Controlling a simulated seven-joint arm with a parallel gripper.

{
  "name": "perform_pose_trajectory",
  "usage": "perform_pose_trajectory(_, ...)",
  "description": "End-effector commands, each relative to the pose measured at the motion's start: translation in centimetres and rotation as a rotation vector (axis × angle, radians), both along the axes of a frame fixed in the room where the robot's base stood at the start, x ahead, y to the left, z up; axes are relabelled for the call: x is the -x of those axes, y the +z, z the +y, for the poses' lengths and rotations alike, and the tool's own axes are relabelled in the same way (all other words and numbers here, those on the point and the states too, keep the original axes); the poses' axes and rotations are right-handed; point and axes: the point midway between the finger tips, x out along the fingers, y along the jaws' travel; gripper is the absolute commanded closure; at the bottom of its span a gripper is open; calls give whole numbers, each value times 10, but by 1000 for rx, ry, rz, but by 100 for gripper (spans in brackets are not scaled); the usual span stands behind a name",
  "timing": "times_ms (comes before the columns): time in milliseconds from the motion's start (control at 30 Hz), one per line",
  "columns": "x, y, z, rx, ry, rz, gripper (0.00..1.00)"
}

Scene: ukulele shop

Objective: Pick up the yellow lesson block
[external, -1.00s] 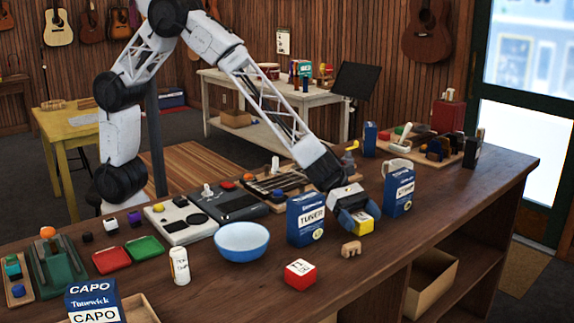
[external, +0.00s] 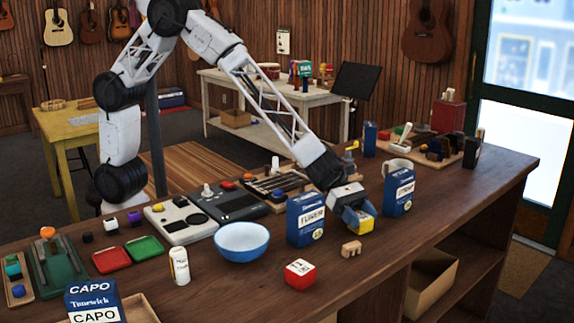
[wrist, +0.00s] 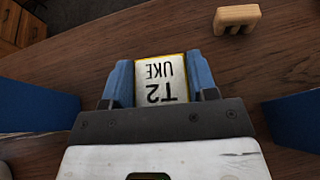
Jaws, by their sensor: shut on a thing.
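The yellow lesson block (external: 367,226) is between the fingers of my gripper (external: 354,221) in the external view, low over the wooden counter. In the wrist view the block (wrist: 161,78) shows a white top face with a yellow edge and the upside-down print "T2 UKE". My gripper (wrist: 161,85) is shut on it, with a blue finger against each side. Whether the block touches the counter is hard to tell.
Blue boxes stand close on both sides, one at left (external: 306,219) and one at right (external: 399,192). A small wooden piece (external: 351,249) and a red block (external: 300,272) lie in front. A blue bowl (external: 242,242) sits further left. The counter's front edge (external: 445,235) is near.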

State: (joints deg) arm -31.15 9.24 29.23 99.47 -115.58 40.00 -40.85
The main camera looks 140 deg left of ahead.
Motion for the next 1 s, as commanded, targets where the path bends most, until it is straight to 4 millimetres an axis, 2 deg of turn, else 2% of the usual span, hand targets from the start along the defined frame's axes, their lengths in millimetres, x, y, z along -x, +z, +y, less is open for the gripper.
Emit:
perform_pose_trajectory(167,0,13,0,-1,1,-1,71)
perform_pose_trajectory(333,0,36,0,-3,0,-2,71)
perform_pose_trajectory(567,28,36,-12,1,1,-1,71)
perform_pose_trajectory(1000,91,42,-41,0,0,-1,71)
